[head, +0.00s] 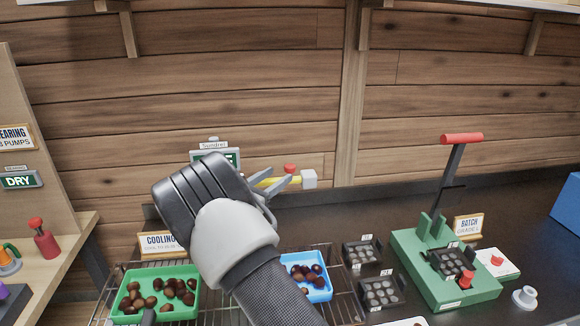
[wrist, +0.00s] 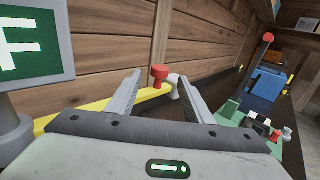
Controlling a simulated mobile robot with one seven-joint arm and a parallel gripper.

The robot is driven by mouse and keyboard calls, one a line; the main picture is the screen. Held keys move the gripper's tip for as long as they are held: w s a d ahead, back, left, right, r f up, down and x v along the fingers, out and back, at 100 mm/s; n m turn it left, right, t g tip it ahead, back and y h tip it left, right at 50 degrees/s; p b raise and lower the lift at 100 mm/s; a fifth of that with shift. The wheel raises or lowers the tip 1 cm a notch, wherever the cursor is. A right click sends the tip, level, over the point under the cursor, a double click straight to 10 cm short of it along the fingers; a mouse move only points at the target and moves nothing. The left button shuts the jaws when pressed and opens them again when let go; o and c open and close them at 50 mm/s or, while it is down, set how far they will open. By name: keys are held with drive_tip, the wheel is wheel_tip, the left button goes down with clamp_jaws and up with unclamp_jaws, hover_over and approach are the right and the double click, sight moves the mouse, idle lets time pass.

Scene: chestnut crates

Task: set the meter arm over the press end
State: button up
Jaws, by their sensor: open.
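The meter arm is a yellow bar (head: 266,182) with a red knob (head: 290,168) and a pale block at its right end (head: 309,179). In the wrist view the yellow bar (wrist: 95,107) runs behind my fingers, and the red knob (wrist: 159,76) shows between them. My gripper (wrist: 159,86) is open and empty; I cannot tell whether it touches the knob. In the head view my gripper (head: 284,198) partly hides the bar. The press (head: 415,262) has a green base and an upright lever with a red handle (head: 462,138), well to the right of the arm's end.
A green tray (head: 125,290) and a blue tray (head: 318,294) of chestnuts sit on a wire rack (head: 342,300). Dark moulds (head: 362,251) stand between rack and press. A white cup (head: 524,297) stands right of the press. A meter display (wrist: 35,45) is close on the left.

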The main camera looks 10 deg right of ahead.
sight(287, 169)
drive_tip(key=x, duration=0.7)
drive_tip(key=shift+w+d+p, duration=0.3)
drive_tip(key=shift+p, duration=0.1)
clamp_jaws()
